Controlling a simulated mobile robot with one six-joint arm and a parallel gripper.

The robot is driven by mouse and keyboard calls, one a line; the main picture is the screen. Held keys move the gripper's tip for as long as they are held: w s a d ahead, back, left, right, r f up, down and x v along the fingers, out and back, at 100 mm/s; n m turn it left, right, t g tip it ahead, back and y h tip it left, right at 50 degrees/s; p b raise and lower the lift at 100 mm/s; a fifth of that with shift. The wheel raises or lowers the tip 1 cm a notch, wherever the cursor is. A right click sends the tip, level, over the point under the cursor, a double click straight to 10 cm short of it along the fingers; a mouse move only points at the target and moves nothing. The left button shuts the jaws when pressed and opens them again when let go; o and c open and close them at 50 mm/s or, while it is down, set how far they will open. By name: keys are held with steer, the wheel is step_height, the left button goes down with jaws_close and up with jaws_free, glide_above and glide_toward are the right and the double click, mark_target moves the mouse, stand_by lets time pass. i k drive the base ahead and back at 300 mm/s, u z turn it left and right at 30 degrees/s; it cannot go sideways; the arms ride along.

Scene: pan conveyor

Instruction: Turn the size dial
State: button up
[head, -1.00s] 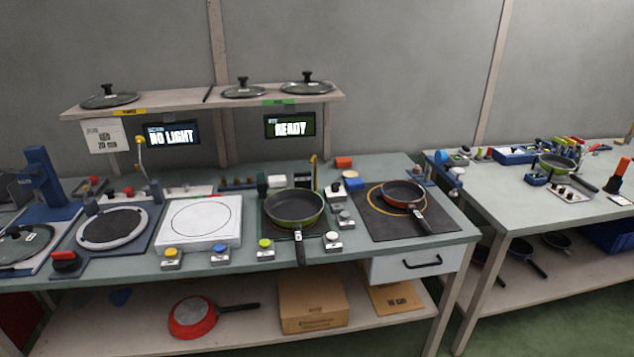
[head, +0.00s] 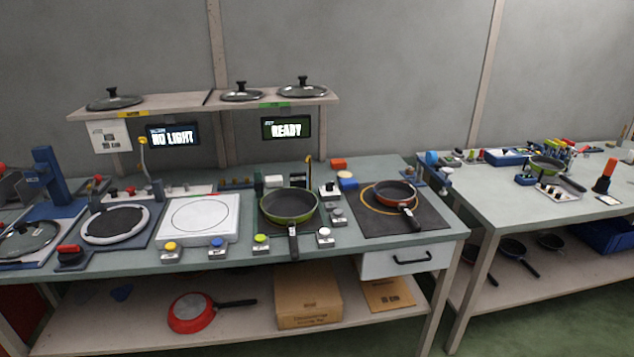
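No label reading "size" is legible, so I cannot tell for certain which control is the size dial. A white box with a dark knob (head: 330,189) stands behind the right side of the green pan (head: 289,204). A red-topped knob on a dark base (head: 70,253) sits at the front left of the bench. The green pan rests on a dark plate, with its handle toward the front edge. My gripper is not in view.
Yellow (head: 170,247), blue (head: 217,243), green (head: 261,240) and white (head: 324,233) buttons line the bench front. A small red pan (head: 396,192) sits on a dark mat. Screens read "NO LIGHT" (head: 172,137) and "READY" (head: 286,128). A second table (head: 500,195) stands right.

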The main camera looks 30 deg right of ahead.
mark_target(329, 185)
steer(key=u, duration=0.1)
steer(key=k, duration=0.65)
steer(key=z, duration=1.1)
steer(key=i, duration=0.55)
steer(key=u, duration=0.2)
